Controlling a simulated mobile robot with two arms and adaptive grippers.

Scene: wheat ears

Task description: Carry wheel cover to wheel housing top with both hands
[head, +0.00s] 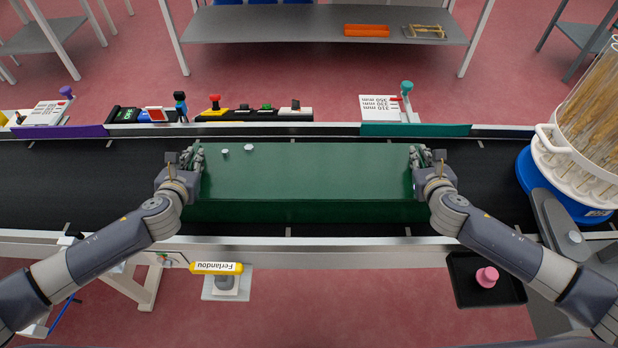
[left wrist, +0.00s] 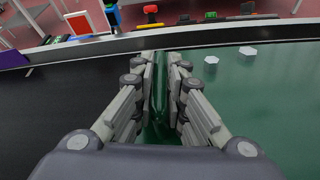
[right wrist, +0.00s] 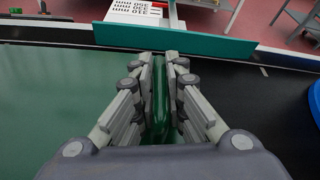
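The green wheel cover (head: 310,180) is a wide box-like piece lying across the black belt in the middle of the head view. My left gripper (head: 197,156) is shut on its left edge. In the left wrist view a strip of green (left wrist: 160,90) shows between the fingers. My right gripper (head: 417,156) is shut on its right edge, and green (right wrist: 160,95) also shows between its fingers in the right wrist view. Two small white pieces (head: 248,147) lie on the cover's top. I cannot tell which part is the wheel housing.
A white holder (head: 549,160) with wheat ears stands on a blue round base (head: 527,180) at right. Coloured controls (head: 215,104) and gauge cards (head: 380,107) line the far rail. A black tray (head: 470,297) with a pink knob sits at front right. The belt's left (head: 80,190) is clear.

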